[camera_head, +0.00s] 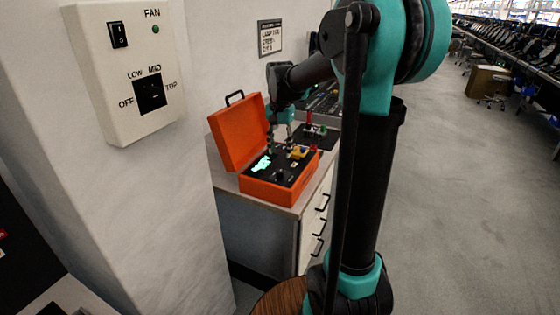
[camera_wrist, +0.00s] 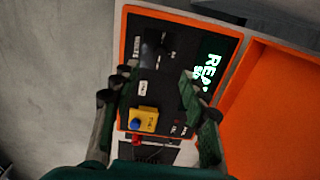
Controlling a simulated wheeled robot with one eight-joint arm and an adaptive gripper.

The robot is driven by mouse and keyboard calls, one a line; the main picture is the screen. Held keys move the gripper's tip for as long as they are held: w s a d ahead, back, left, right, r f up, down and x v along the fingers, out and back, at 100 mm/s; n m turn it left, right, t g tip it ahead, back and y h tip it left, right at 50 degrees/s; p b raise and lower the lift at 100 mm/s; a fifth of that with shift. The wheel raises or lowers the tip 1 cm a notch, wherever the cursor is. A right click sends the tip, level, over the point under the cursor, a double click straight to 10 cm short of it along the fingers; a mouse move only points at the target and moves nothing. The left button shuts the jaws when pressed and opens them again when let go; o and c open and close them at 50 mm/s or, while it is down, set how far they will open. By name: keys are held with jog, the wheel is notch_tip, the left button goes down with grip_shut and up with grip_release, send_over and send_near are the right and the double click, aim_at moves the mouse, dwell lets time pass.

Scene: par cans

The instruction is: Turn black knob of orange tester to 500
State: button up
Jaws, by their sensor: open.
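The orange tester (camera_head: 268,190) is an open case on a counter, its lid raised at the left. In the wrist view its black panel (camera_wrist: 165,85) is framed by an orange rim. The black knob (camera_wrist: 155,46) sits near the top of that panel; its pointer and scale marks are too dark to read. It also shows in the head view as a small dark knob (camera_head: 280,174) near the panel's front. A lit green display (camera_wrist: 208,68) lies to its right. My gripper (camera_wrist: 155,78) is open above the panel, its fingers apart and empty, with the knob beyond the fingertips.
The raised orange lid (camera_head: 238,137) is close beside my gripper. A wall box with switches (camera_head: 125,70) is at the left. Dark equipment (camera_head: 325,136) stands behind the tester.

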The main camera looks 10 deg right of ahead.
jog(key=shift+r, duration=1.8)
jog(key=s+d+f+n+t, duration=0.2)
jog(key=s+f+n, duration=0.1)
jog(key=s+f, duration=0.6)
jog(key=s+d+f+n+t, duration=0.2)
jog(key=s+f+n, duration=0.2)
jog(key=s+f, duration=0.6)
jog(key=s, duration=0.3)
jog(key=shift+s, duration=0.3)
jog(key=shift+d, duration=0.1)
